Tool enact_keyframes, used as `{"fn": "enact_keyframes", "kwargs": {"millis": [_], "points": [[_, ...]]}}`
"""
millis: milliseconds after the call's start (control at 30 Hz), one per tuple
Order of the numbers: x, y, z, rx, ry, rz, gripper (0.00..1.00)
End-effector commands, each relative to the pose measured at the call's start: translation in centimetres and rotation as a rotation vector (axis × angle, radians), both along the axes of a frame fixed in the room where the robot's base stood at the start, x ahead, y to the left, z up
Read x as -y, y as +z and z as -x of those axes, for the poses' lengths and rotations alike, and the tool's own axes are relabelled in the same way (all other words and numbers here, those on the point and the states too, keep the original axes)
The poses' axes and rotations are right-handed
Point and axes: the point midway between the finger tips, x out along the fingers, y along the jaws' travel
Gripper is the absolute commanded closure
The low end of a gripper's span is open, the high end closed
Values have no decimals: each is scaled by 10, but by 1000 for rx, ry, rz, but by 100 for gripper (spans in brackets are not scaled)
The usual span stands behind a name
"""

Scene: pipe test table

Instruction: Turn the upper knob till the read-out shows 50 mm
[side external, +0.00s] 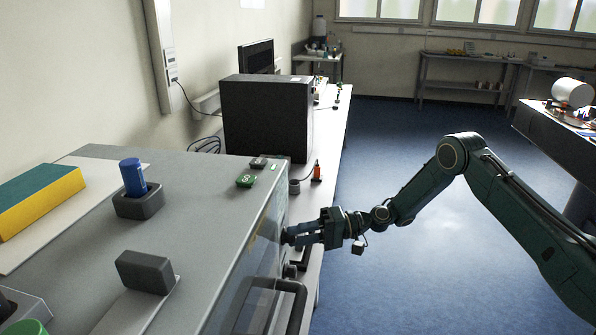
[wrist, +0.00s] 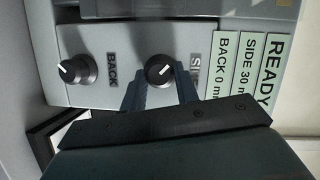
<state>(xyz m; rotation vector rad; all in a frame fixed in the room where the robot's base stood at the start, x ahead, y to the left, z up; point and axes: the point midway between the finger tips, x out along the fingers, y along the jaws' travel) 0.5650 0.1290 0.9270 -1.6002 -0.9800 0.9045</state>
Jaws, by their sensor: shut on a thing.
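The upper knob (wrist: 159,68), black with a white pointer line, is the right one in the turned wrist view, beside a partly hidden label starting "SI". My gripper (wrist: 160,84) is shut on it, one finger on each side. The lower knob (wrist: 77,69), beside the label "BACK", is apart from the fingers. The read-out plates show "SIDE 30 mm" (wrist: 243,72), "BACK 0 mm" (wrist: 219,72) and "READY" (wrist: 270,72). In the side external view my gripper (side external: 289,237) is at the grey machine's front, and its fingers hide the held knob.
The grey machine (side external: 210,205) carries a blue cylinder (side external: 133,177) in a dark holder, a dark block (side external: 146,272) and a yellow and teal block (side external: 40,200). A dark handle (side external: 297,305) sticks out below my gripper.

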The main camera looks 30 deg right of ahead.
Motion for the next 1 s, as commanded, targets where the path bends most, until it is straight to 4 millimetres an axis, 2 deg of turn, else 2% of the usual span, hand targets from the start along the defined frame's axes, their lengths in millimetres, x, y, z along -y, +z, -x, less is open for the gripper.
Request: {"fn": "enact_keyframes", "kwargs": {"millis": [300, 733, 767, 833, 1000], "points": [[-1, -2, 0, -81, -2, -71, 92], [-1, -1, -1, -86, -3, -77, 92], [-1, -1, -1, -86, -3, -77, 64], [-1, -1, -1, -85, -2, -77, 50], [-1, -1, -1, -84, -3, -78, 48]]}}
